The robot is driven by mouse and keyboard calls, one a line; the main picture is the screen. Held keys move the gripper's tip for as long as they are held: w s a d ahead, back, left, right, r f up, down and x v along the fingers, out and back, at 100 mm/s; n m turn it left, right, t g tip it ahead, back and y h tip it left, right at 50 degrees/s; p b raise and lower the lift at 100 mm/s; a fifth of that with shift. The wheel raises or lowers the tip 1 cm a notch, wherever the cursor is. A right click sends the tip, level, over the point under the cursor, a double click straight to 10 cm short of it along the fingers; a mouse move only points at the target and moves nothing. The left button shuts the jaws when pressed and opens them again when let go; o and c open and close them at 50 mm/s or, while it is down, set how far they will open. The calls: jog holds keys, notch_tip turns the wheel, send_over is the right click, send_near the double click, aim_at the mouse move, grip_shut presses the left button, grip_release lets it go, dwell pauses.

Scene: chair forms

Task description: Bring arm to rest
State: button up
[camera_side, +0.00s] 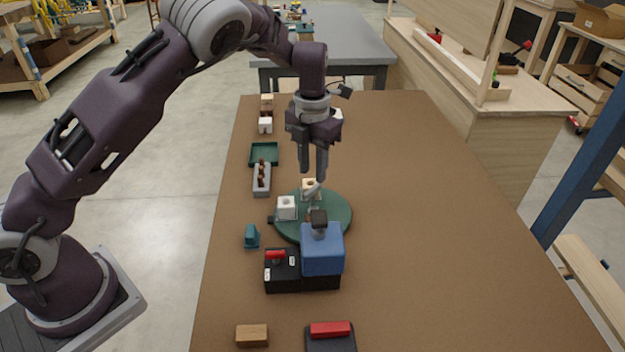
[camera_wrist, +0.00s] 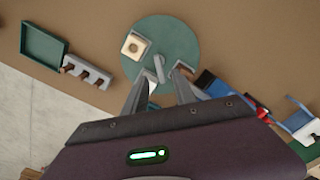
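My gripper (camera_side: 313,176) hangs fingers down above the far part of a round green disc (camera_side: 338,220) on the brown table (camera_side: 430,250). In the wrist view my gripper (camera_wrist: 160,90) shows its two fingers spread apart, with nothing held between them. A cream block with a round hole (camera_side: 311,187) and a white block with a hole (camera_side: 287,207) sit on the disc. The cream block also shows in the wrist view (camera_wrist: 135,46). Small grey pieces (camera_wrist: 159,67) lie near the disc's middle; their exact form is unclear.
A blue block (camera_side: 322,255) and a black box with a red part (camera_side: 281,268) stand in front of the disc. A grey rack (camera_side: 261,183), green tray (camera_side: 264,154) and teal piece (camera_side: 251,237) lie to the left. The table's right side is clear.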

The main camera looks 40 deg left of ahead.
notch_tip(320, 180, up, 2)
jog(key=shift+r, duration=0.2)
jog(key=s+r+m+t+h, duration=0.2)
jog(key=s+r+m+h, duration=0.1)
jog(key=s+r+m, duration=1.3)
jog(key=s+m+t+y, duration=0.3)
jog(key=s+m, duration=1.4)
jog(key=m, duration=0.3)
jog(key=shift+a+r+t, duration=0.2)
jog(key=shift+r+t, duration=0.1)
jog(key=shift+r, duration=0.1)
